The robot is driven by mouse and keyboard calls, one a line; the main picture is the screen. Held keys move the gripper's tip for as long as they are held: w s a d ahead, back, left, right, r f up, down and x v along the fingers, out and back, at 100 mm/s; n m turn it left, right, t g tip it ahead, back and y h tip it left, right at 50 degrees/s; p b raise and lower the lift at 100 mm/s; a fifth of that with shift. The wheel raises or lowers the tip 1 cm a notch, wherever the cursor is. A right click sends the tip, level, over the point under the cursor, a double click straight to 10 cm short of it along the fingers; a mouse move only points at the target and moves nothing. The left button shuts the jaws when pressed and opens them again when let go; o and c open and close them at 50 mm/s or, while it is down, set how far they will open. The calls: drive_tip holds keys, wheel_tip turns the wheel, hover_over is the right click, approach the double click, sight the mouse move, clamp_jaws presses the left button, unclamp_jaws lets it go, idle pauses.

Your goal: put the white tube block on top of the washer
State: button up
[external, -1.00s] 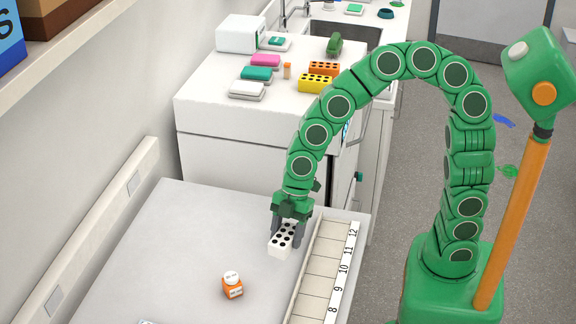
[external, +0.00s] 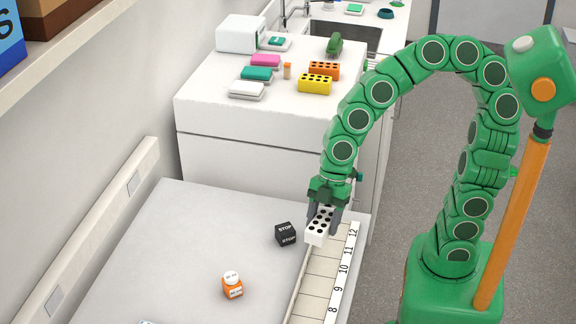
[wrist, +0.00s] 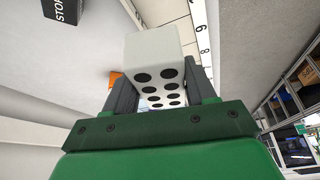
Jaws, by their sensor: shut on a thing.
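The white tube block (external: 318,237) with black round holes is in my gripper (external: 325,220). My gripper is shut on it, with one finger on each side. The block is over the edge of the numbered rack, and its height above it is hard to tell. In the wrist view the block (wrist: 155,52) sits between the two fingers (wrist: 162,95), its holes facing the camera. Nothing in view is labelled as the washer. A small white box-shaped device (external: 240,35) stands on a large white unit (external: 215,115) behind the table; I cannot tell which is the washer.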

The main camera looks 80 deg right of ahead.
drive_tip(key=w+d+f+m+t+h, duration=0.1)
drive_tip(key=w+d+m, duration=0.3)
drive_tip(key=w, duration=0.6)
drive_tip(key=w+d+f+m+t+h, duration=0.1)
drive_tip(key=w+d+f+m, duration=0.2)
drive_tip(key=w+m, duration=0.3)
drive_tip(key=w+d+f+m+t+h, duration=0.1)
drive_tip(key=w+d+m, duration=0.4)
drive_tip(key=w, duration=0.9)
drive_tip(key=shift+w+d+f+t+h, duration=0.15)
drive_tip(key=shift+d+f+h, duration=0.15)
drive_tip(key=shift+f, duration=0.2)
drive_tip(key=shift+d+f+t+h, duration=0.2)
drive_tip(key=shift+f+h, duration=0.1)
drive_tip(key=shift+f, duration=0.15)
drive_tip(key=shift+w+d+f, duration=0.1)
drive_tip(key=shift+w+f, duration=0.1)
drive_tip(key=shift+w, duration=0.25)
drive_tip(key=shift+s, duration=0.1)
